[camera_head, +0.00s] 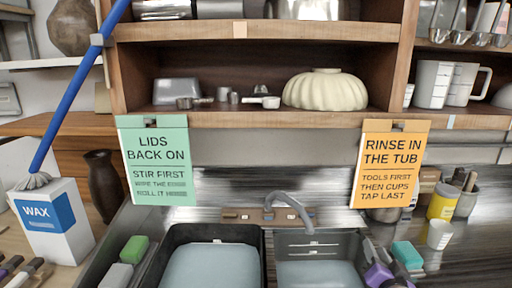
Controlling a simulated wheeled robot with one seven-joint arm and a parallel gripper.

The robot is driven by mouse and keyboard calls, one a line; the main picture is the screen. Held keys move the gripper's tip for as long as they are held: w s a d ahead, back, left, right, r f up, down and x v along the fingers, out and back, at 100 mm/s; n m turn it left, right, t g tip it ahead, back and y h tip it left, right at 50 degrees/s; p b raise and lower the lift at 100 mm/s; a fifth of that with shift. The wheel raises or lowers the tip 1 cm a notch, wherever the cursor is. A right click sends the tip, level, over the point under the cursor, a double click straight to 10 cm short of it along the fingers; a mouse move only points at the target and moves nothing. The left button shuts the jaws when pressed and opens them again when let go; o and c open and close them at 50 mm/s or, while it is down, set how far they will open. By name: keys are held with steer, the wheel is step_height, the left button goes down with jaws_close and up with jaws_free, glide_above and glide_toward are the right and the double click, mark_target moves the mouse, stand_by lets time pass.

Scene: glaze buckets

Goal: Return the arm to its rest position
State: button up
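My arm and my gripper do not show clearly in the head view, so the arm's pose cannot be told. The view takes in a double sink below a wooden shelf. Its left basin (172,244) and right basin (352,246) both hold pale bluish liquid. A grey curved tap (292,203) stands behind them. No glaze bucket can be made out.
Hanging signs, green (157,160) and orange (390,163), front the shelf (250,119). A white wax box (52,222) and a blue pole (78,88) stand left. A yellow jar (442,202), a white cup (439,235) and a purple-and-dark object (379,274) are right.

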steer(key=s+a+f+n+y, duration=0.1)
steer(key=s+a+n, duration=0.1)
steer(key=s, duration=1.4)
steer(key=s+a+f+n+g+y, duration=0.1)
steer(key=s+a+n, duration=0.2)
steer(key=s, duration=1.4)
steer(key=s+a+f+n, duration=0.2)
steer(key=s+a, duration=0.4)
steer(key=s, duration=1.1)
steer(key=shift+s+a+n+g+y, duration=0.2)
steer(key=shift+a+n+g+y, duration=0.1)
steer(key=shift+n+y, duration=0.1)
stand_by(2.6)
